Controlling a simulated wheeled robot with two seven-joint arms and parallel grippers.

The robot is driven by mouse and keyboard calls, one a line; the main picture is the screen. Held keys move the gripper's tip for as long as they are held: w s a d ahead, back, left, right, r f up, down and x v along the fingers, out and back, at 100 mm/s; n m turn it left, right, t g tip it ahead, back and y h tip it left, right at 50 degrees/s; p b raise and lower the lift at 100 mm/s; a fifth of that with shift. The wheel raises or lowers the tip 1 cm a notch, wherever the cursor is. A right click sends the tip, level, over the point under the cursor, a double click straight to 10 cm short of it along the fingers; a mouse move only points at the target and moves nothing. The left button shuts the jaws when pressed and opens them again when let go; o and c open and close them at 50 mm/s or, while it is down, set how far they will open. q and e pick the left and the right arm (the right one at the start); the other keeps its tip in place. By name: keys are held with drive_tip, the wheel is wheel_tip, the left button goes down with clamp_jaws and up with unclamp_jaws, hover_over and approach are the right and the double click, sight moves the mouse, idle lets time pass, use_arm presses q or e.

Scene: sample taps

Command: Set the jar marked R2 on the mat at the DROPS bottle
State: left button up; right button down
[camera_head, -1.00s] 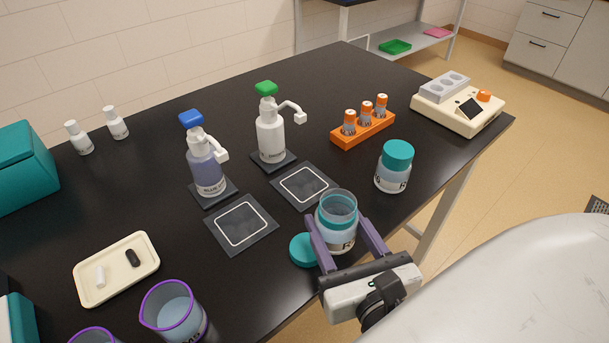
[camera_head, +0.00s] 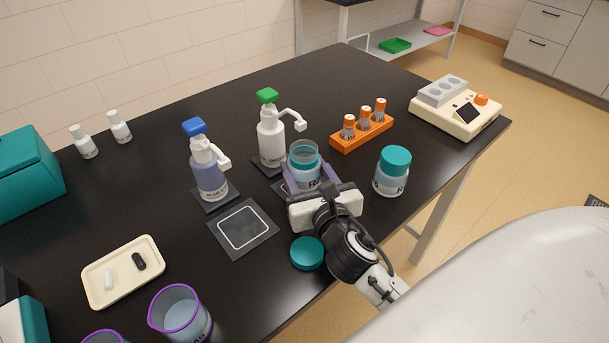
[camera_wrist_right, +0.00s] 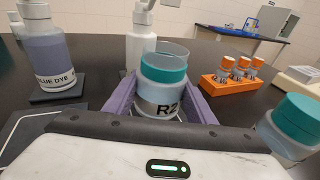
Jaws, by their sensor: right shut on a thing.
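The open jar marked R2 (camera_head: 303,168) has a teal collar and a clear rim. It also shows in the right wrist view (camera_wrist_right: 160,90) with its R2 label. My right gripper (camera_head: 310,179) is shut around the jar, which is upright. They are over the mat (camera_head: 274,188) in front of the white bottle with the green top (camera_head: 271,140). That mat is mostly hidden, and I cannot tell whether the jar touches it. The bottle's label is too small to read. My left gripper is not in view.
The BLUE DYE bottle (camera_head: 208,172) stands left, with an empty mat (camera_head: 243,228) in front. A teal lid (camera_head: 306,253) lies near the front edge. A capped jar (camera_head: 392,171) stands right, near an orange vial rack (camera_head: 361,131). A tray (camera_head: 123,270) and beakers are front left.

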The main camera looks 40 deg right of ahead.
drive_tip(key=shift+f, duration=0.9)
drive_tip(key=shift+f, duration=0.15)
drive_tip(key=c, duration=0.8)
unclamp_jaws()
drive_tip(key=shift+r, duration=0.2)
drive_tip(key=shift+s+a+f, duration=0.1)
drive_tip(key=shift+s+a, duration=0.05)
drive_tip(key=shift+s, duration=0.25)
drive_tip(key=b+v, duration=0.1)
drive_tip(key=v, duration=0.9)
drive_tip(key=shift+s+a+b, duration=0.1)
drive_tip(key=shift+s+b, duration=0.15)
drive_tip(key=shift+b, duration=0.1)
drive_tip(key=shift+s+a, duration=0.15)
drive_tip(key=shift+s, duration=0.2)
